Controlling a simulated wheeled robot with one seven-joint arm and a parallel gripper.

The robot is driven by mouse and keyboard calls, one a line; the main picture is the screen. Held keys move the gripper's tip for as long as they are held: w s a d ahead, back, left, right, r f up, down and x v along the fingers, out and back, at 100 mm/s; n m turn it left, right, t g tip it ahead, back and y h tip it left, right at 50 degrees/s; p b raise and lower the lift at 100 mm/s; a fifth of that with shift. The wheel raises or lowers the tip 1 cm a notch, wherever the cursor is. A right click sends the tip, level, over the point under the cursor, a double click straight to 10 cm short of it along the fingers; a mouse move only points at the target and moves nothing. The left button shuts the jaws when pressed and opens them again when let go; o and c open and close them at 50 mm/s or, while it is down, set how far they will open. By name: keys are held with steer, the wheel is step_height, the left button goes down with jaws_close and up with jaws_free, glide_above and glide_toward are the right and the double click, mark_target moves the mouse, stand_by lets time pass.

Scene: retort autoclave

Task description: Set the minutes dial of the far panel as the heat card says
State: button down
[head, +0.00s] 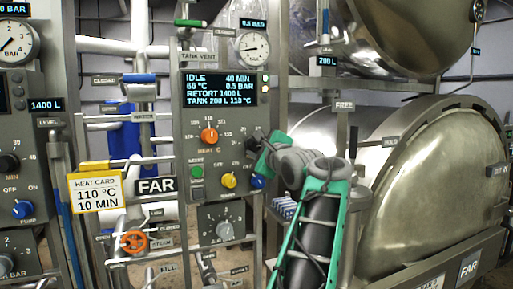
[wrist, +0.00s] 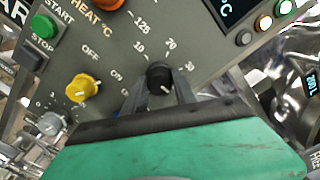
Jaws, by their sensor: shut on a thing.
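The yellow-edged heat card (head: 97,193) reads 110 °C and 10 MIN. The far panel (head: 190,110) stands right of it, beside the FAR sign (head: 156,186). Its display (head: 219,89) reads IDLE, 40 MIN, 60 °C, 0.5 BAR, RETORT 1400 L, TANK 200 L 110 °C. The minutes dial is a black knob (wrist: 159,76) with 10, 20 and 30 printed around it. My gripper (wrist: 158,90) is shut on this knob, one finger on each side. In the head view my gripper (head: 257,145) reaches the panel's right side and mostly hides the dial.
The orange heat dial (head: 209,135), green start button (head: 197,172), yellow knob (head: 229,180) and blue knob (head: 257,181) sit close by. A large steel vessel (head: 425,185) stands at right. Pipes and an orange valve wheel (head: 134,242) crowd the left.

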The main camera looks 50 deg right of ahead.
steer(key=shift+n, duration=0.4)
steer(key=n, duration=0.3)
steer(key=shift+f+n+b, duration=0.1)
steer(key=shift+n+b, duration=0.2)
steer(key=shift+b, duration=0.05)
steer(key=n+b, duration=0.1)
steer(key=n, duration=0.3)
steer(key=shift+n, duration=0.3)
steer(key=n+b, duration=0.1)
steer(key=n, duration=0.3)
steer(key=shift+n, duration=0.3)
steer(key=n+b, duration=0.2)
steer(key=n, duration=0.2)
steer(key=shift+n, duration=0.3)
steer(key=n+b, duration=0.1)
steer(key=n, duration=0.3)
steer(key=n+b, duration=0.1)
steer(key=n, duration=0.3)
steer(key=shift+b, duration=0.4)
steer(key=n+b, duration=0.2)
steer(key=n, duration=0.4)
steer(key=shift+n, duration=0.3)
